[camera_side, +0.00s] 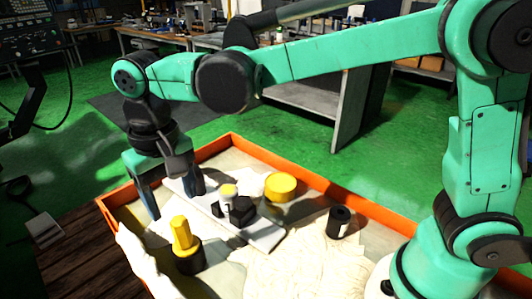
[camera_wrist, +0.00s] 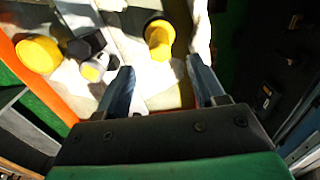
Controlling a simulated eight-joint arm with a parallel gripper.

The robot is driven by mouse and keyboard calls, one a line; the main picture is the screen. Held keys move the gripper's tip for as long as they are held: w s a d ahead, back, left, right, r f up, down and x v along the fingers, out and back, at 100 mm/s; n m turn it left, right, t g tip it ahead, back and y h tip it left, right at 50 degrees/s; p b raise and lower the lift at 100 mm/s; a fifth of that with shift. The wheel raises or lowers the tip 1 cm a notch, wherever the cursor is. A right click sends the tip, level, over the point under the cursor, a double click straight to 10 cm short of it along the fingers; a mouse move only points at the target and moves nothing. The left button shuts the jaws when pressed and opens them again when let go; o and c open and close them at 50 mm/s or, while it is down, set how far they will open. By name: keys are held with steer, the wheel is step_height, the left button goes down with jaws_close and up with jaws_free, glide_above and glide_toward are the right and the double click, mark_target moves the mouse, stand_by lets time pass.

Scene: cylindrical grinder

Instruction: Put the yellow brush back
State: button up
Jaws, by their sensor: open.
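A yellow piece with a faceted upright handle (camera_side: 181,234) stands in or on a dark round base (camera_side: 190,262) at the front left of the tray; it looks like the yellow brush. In the wrist view it appears as a yellow shape (camera_wrist: 158,36) beyond the fingertips, between their lines. My gripper (camera_side: 176,204) is open and points down over the tray's left side, behind the yellow piece in the side view. In the wrist view nothing is between its fingers (camera_wrist: 160,66). I cannot tell whether the dark base is part of the brush.
The orange-rimmed tray (camera_side: 320,181) has a cloth-like lining. A pale plate (camera_side: 266,235) carries black blocks (camera_side: 240,209) and a small yellow-topped white piece (camera_side: 228,191). A yellow disc (camera_side: 281,187) lies behind it. A black hollow cylinder (camera_side: 338,222) stands to the right.

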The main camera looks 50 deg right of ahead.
step_height(320, 180, up, 4)
steer(key=shift+f, duration=0.25)
steer(key=shift+r, duration=0.2)
steer(key=shift+s+d+r, duration=0.1)
steer(key=shift+d+r, duration=0.05)
steer(key=shift+d, duration=0.3)
steer(key=s+d+f+t, duration=0.2)
steer(key=s+d+t, duration=0.1)
steer(key=d, duration=0.5)
steer(key=s+d+f+t, duration=0.2)
steer(key=s+d+t, duration=0.1)
steer(key=d, duration=0.5)
steer(key=shift+d+f+t, duration=0.2)
steer(key=shift+f+t, duration=0.1)
steer(key=shift+t, duration=0.2)
steer(key=shift+s, duration=0.1)
